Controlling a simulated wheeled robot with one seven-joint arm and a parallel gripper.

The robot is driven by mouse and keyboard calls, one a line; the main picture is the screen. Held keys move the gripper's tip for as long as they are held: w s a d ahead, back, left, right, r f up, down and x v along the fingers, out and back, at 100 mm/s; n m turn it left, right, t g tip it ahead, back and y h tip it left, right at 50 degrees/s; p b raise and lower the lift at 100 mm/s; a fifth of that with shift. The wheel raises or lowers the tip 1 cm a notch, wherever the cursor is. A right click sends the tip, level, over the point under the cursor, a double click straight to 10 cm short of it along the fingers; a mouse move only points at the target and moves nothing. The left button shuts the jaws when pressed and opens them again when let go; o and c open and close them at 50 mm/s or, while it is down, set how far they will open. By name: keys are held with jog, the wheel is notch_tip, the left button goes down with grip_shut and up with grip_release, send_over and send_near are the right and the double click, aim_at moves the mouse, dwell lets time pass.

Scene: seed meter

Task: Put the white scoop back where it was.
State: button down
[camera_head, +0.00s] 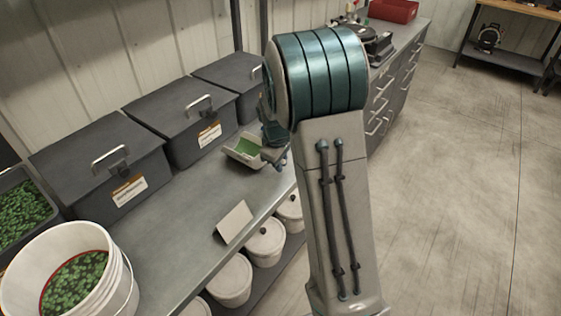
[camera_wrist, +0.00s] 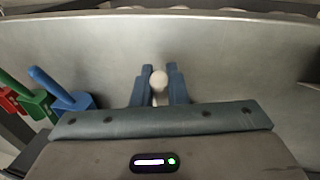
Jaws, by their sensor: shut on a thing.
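The white scoop shows in the wrist view as the pale rounded end of its handle (camera_wrist: 158,80), between the two blue fingers of my gripper (camera_wrist: 159,88), which are shut on it. In the head view a pale, trough-shaped scoop bowl (camera_head: 234,153) shows just left of my gripper, over the bench. There is green inside it; I cannot tell what it is. My arm hides most of the gripper there. Red (camera_wrist: 8,102), green (camera_wrist: 36,104) and blue (camera_wrist: 72,102) handled tools stand side by side left of the fingers in the wrist view.
The grey bench (camera_head: 172,217) has lidded dark bins (camera_head: 100,165) along the wall. A white bucket of green seed (camera_head: 122,290) stands at the near left. A pale card (camera_head: 234,222) is at the front edge. Lidded white tubs (camera_head: 230,280) sit below. Bare bench lies between.

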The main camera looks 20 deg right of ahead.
jog(key=c, duration=1.4)
grip_release()
jog(key=shift+f, duration=0.1)
jog(key=shift+c, duration=0.2)
jog(key=v, duration=1.1)
jog(key=s+a+m, duration=0.2)
jog(key=s+m, duration=0.2)
jog(key=s, duration=0.8)
jog(key=s+a+r+m+t+y, duration=0.1)
jog(key=s+m, duration=0.3)
jog(key=s, duration=0.8)
jog(key=shift+s+a+r, duration=0.2)
jog(key=shift+a+r, duration=0.05)
jog(key=shift+a, duration=0.35)
